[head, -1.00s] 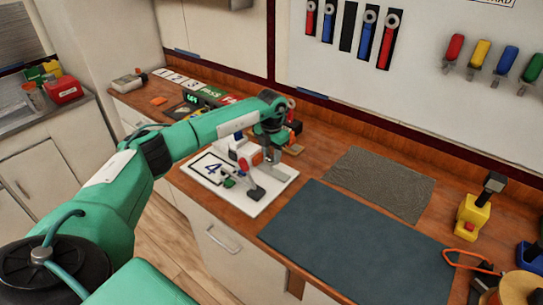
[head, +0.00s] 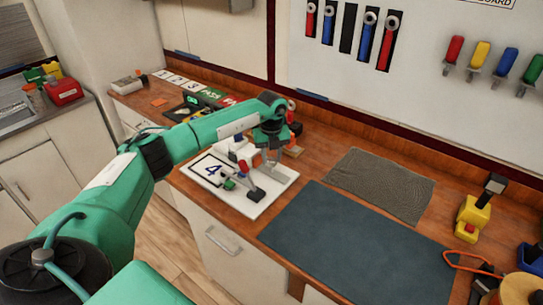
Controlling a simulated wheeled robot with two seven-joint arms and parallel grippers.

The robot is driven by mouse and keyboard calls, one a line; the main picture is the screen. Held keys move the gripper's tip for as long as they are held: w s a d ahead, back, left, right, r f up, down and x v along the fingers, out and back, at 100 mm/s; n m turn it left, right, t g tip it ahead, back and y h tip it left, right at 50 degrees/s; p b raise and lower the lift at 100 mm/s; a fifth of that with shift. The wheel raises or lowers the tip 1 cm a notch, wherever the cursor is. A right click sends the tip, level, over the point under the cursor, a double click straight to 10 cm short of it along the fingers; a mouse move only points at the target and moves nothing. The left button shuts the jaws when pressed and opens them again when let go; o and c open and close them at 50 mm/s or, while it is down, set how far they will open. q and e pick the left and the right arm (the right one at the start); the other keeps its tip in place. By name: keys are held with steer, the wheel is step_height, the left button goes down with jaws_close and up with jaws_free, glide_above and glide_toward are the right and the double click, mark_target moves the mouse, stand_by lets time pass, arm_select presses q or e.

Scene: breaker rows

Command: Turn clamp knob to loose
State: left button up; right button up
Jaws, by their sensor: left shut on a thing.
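A white board (head: 270,201) marked with a 4 lies on the wooden counter, bearing a small clamp fixture. The fixture has a white block (head: 236,150), a red part (head: 242,166), a small green part (head: 229,184) and a dark block (head: 257,194). My left gripper (head: 270,160) points down over the board's back right side, beside the white block. It is shut on a small part there, seemingly the clamp knob, which its fingers and wrist mostly hide. I cannot read the knob's setting. My right gripper is not in view.
A dark blue mat (head: 345,240) and a grey textured mat (head: 380,184) lie to the right. A yellow tool (head: 472,215) stands further right. Numbered cards (head: 175,80) and a meter (head: 192,101) lie behind my left arm. Tools hang on the wall panel.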

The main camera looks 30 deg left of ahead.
mark_target(272, 159)
arm_select(q)
steer(key=shift+n, duration=1)
steer(key=o, duration=1)
steer(key=shift+c, duration=0.2)
step_height(272, 159, up, 14)
steer(key=b, duration=0.3)
steer(key=shift+f, duration=0.1)
